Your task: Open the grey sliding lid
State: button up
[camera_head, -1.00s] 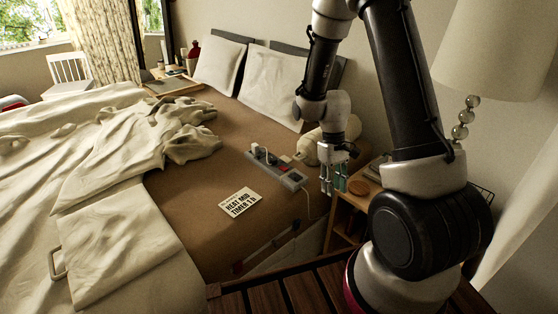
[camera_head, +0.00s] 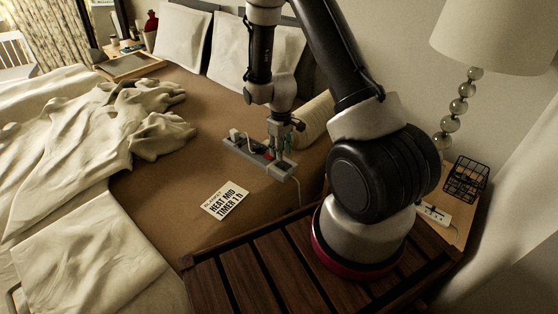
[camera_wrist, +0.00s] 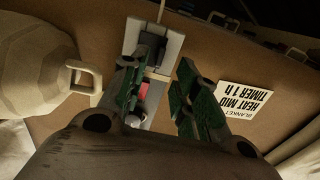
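A grey power strip (camera_head: 246,151) lies on the brown bed surface near its right edge, with plugs at its far left end. It also shows in the wrist view (camera_wrist: 171,45), with a dark part and a red switch (camera_wrist: 144,90) on it. I cannot clearly tell which part is the grey sliding lid. My gripper (camera_head: 281,152) points down over the strip's right part. In the wrist view my gripper (camera_wrist: 157,75) has its two green fingers apart, the left one overlapping the strip and the right one beside it. Whether they touch it is unclear. Nothing shows between them as held.
A card reading "HEAT MID TIMER 1 h" (camera_head: 225,200) lies in front of the strip. A lamp (camera_head: 497,35) and a black wire basket (camera_head: 466,180) stand at the right. A rumpled blanket (camera_head: 85,220) covers the bed's left.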

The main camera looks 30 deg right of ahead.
aim_at(281, 164)
notch_tip(281, 164, down, 6)
dwell(0.4)
grip_shut()
